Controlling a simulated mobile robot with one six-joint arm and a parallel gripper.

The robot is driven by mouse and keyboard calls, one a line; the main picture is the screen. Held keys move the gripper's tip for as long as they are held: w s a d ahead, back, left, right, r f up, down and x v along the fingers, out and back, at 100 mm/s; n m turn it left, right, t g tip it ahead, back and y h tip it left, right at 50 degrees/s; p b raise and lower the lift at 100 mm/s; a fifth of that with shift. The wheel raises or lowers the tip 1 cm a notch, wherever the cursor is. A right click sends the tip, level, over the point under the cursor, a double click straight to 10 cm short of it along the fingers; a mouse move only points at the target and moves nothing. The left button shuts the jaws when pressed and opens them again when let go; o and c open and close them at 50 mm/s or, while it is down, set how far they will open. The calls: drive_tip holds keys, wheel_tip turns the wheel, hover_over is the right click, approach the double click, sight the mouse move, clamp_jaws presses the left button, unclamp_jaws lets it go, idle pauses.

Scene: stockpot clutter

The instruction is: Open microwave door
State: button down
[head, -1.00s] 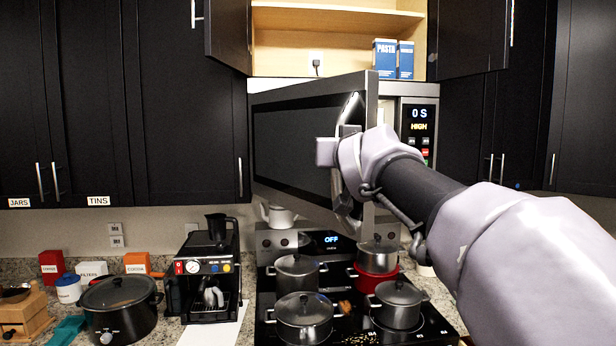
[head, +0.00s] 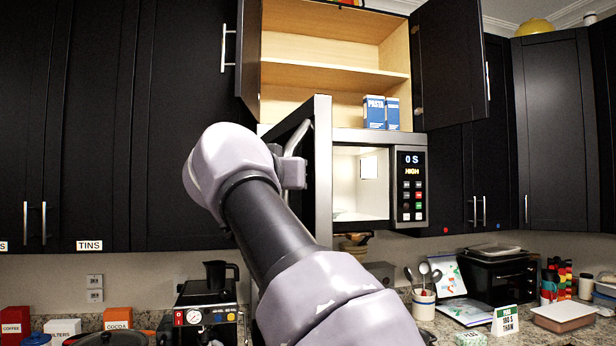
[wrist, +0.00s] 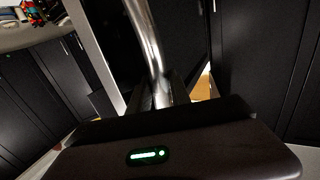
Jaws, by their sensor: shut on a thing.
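The microwave (head: 408,185) is mounted under an open cabinet, with its lit white cavity (head: 358,180) in plain view. Its door (head: 322,170) stands swung well out toward me, seen nearly edge-on. My gripper (head: 294,170) is at the door's free side, shut on the curved metal door handle (head: 298,137). In the wrist view the shiny handle (wrist: 146,45) runs down into the jaws; the fingertips are mostly hidden behind the gripper body.
The upper cabinet's doors (head: 450,65) stand open above the microwave, with blue pasta boxes (head: 374,112) on its shelf. A coffee machine (head: 205,318) is at lower left. Utensils (head: 424,280) and a toaster oven (head: 498,275) stand on the right counter. My arm hides most of the stove.

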drive_tip(key=a, duration=0.3)
drive_tip(key=shift+s+f+m+h, duration=0.2)
drive_tip(key=shift+f+m+h, duration=0.1)
drive_tip(key=shift+m+h, duration=0.1)
drive_tip(key=c, duration=1.3)
unclamp_jaws()
drive_tip(key=shift+o, duration=0.2)
drive_tip(key=shift+r, duration=0.15)
drive_tip(key=shift+s, duration=0.15)
drive_tip(key=b+v, duration=0.1)
drive_tip(key=v, duration=1.6)
drive_tip(key=shift+r, duration=0.15)
